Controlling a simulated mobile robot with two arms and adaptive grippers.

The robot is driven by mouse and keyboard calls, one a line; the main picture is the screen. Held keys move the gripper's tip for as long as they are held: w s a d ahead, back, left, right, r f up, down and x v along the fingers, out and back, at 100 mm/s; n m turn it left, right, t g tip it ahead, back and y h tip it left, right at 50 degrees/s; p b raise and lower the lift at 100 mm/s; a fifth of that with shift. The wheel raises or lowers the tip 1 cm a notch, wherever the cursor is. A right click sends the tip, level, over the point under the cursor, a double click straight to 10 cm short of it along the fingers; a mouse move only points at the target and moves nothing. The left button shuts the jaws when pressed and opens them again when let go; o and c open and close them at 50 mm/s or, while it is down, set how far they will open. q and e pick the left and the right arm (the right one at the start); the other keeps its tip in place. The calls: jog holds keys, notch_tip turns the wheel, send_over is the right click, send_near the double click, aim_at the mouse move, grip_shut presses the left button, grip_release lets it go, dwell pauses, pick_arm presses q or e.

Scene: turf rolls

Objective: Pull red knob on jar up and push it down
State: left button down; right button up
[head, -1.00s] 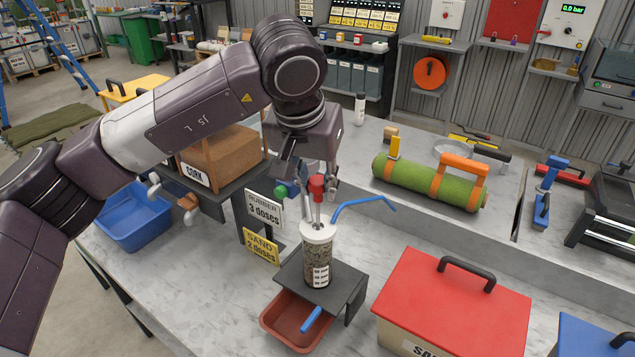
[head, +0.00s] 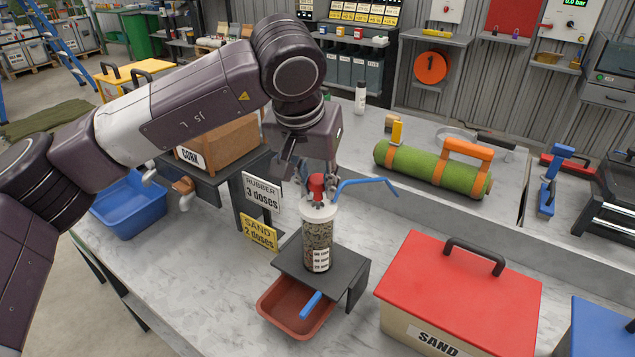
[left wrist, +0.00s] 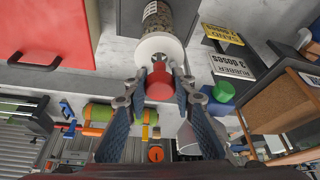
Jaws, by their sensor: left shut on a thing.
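The jar (head: 318,240) is clear with a white lid and a grainy brown-grey filling. It stands upright on a small dark stand (head: 345,268). My left gripper (head: 317,190) reaches down from above and is shut on the red knob. In the left wrist view, the fingers (left wrist: 158,76) lie on both sides of the red knob (left wrist: 159,88), next to the white lid (left wrist: 158,46). My right gripper is not in view.
A red-brown tray (head: 272,309) is under the stand. A red-lidded sand box (head: 455,285) stands to the right. Dose signs (head: 261,193) and a cork box (head: 222,148) stand left. A green roll (head: 430,168) lies behind.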

pick_arm(q)
jog(key=shift+s+f, duration=0.1)
jog(key=shift+f, duration=0.15)
jog(key=c, duration=2)
grip_release()
jog(key=o, duration=0.4)
jog(key=shift+r, duration=0.1)
jog(key=v, duration=1.1)
jog(key=shift+a+r, duration=0.1)
jog(key=shift+r, duration=0.3)
